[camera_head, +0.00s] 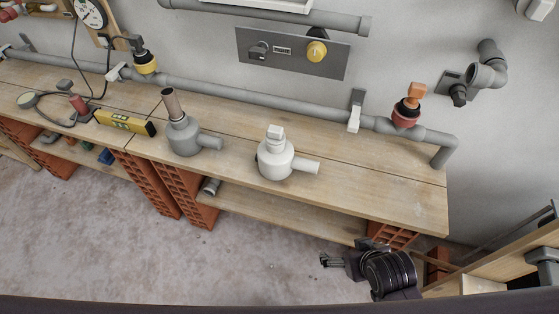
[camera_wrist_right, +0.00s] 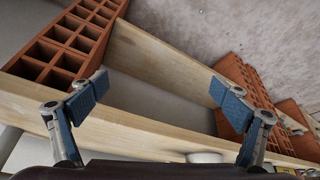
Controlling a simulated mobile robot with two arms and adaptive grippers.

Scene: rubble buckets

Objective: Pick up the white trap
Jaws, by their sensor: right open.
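The white trap (camera_head: 276,164) stands upright on the wooden bench, with a square cap on top and its side outlet pointing right. My right gripper (camera_head: 325,259) is off the bench's front edge, in front and to the right of the trap, apart from it. In the right wrist view my right gripper (camera_wrist_right: 160,100) is open, with its blue-padded fingers wide apart and nothing between them. A small pale rounded shape (camera_wrist_right: 205,157) shows at the bottom there; I cannot tell if it is the trap. My left gripper is not in view.
A grey trap (camera_head: 184,138) with a brown top stands left of the white one. A yellow level (camera_head: 125,122) lies further left. A grey pipe (camera_head: 250,98) runs along the wall behind. Hollow red bricks (camera_wrist_right: 65,50) support the bench (camera_head: 375,185), whose right part is clear.

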